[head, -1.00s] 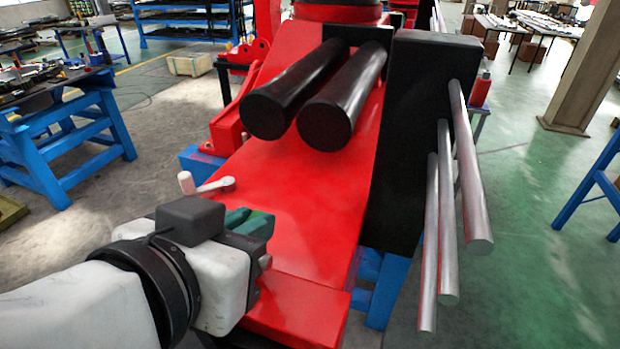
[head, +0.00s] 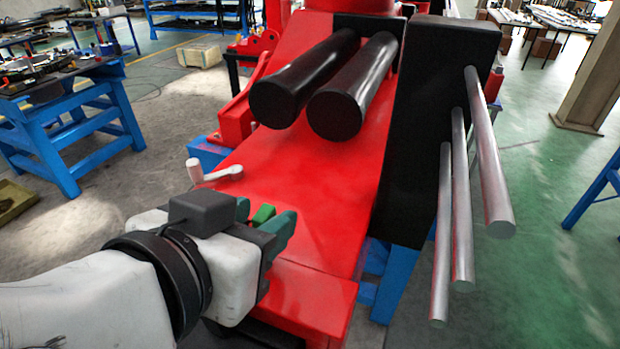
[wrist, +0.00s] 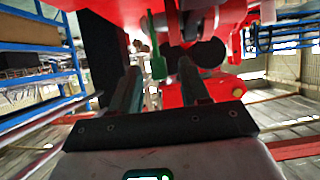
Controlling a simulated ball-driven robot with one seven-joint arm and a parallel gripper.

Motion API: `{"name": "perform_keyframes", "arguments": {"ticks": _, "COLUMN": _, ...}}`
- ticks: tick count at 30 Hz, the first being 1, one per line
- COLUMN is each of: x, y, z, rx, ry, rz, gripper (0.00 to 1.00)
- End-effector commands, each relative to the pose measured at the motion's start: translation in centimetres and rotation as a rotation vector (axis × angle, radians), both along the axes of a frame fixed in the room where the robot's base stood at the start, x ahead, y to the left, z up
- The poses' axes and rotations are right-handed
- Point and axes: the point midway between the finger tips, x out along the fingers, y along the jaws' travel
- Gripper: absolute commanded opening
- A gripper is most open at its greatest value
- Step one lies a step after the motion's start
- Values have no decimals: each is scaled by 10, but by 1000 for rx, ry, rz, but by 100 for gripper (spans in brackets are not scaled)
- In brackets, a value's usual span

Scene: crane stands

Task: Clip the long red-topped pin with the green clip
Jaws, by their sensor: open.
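My gripper (head: 266,209) is at the lower left of the red sloping platform in the head view. Its two dark green fingers are apart, and they also show in the wrist view (wrist: 159,66). A bright green piece, seemingly the green clip (head: 262,214), shows between the fingers. In the wrist view the clip (wrist: 157,45) stands upright in the gap, apart from the left finger; I cannot tell whether it touches the right one. I cannot make out the long red-topped pin for sure in either view.
The red platform (head: 310,205) carries two black cylinders (head: 345,100) and a pale crank handle (head: 212,173). A black block (head: 430,130) with several silver rods (head: 487,150) stands at right. A blue table (head: 65,125) is at left.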

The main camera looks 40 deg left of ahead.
Motion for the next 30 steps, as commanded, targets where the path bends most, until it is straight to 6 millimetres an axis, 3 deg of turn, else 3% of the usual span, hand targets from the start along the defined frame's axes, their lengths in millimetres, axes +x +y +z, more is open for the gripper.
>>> {"name": "perform_keyframes", "arguments": {"ticks": 11, "x": -2, "y": 0, "z": 2, "rx": 0, "ry": -1, "rz": 0, "gripper": 46}}
{"name": "perform_keyframes", "arguments": {"ticks": 30, "x": -40, "y": -9, "z": 23, "rx": 0, "ry": 0, "rz": 1, "gripper": 46}}
